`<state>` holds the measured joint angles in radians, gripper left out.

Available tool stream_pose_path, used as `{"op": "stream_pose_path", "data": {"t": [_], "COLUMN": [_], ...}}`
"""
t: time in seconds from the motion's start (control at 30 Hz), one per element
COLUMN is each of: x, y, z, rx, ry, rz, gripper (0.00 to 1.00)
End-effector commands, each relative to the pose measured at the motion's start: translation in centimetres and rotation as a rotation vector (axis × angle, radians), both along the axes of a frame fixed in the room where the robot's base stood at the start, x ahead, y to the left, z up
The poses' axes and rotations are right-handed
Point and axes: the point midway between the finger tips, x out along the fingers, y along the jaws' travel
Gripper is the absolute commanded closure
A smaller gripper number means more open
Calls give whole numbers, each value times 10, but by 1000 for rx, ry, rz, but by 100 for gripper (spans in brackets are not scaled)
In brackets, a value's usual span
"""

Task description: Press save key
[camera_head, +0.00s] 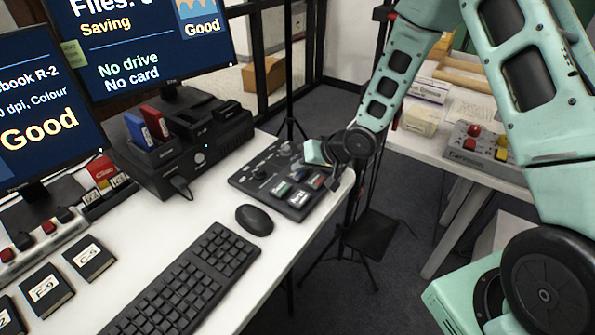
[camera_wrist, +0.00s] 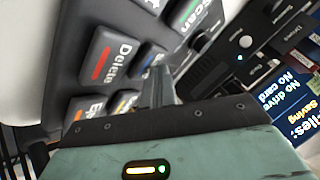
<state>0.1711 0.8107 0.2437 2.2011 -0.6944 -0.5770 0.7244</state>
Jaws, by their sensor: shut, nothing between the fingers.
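A dark key panel (camera_head: 262,178) lies at the right end of the white desk and fills much of the wrist view (camera_wrist: 70,45). There, a key marked Delete with a red bar (camera_wrist: 108,60) and a Scan key with a green bar (camera_wrist: 187,14) show clearly. A key with a blue bar (camera_wrist: 150,57) lies between them and my fingertips, its label mostly covered, so I cannot read Save on it. My gripper (camera_wrist: 158,80) is shut and empty, its tips at or just above the panel beside this blue key. I cannot tell if they touch.
A black mouse (camera_head: 254,220) and keyboard (camera_head: 185,285) lie left of the panel. A black dock (camera_head: 195,160) with red and blue drives stands behind. The monitor (camera_head: 140,45) reads Saving, No drive, No card. A second table (camera_head: 480,165) stands right, across a floor gap.

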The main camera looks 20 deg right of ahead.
Motion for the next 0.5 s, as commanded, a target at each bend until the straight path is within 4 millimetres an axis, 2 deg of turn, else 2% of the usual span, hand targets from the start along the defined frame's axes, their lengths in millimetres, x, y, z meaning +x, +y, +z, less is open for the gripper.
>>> {"op": "stream_pose_path", "data": {"t": [0.17,0.5], "x": [-1,-1], "y": [0,0], "z": [1,18], "rx": [-1,-1], "ry": [2,2], "rz": [0,0], "gripper": [100,100]}}
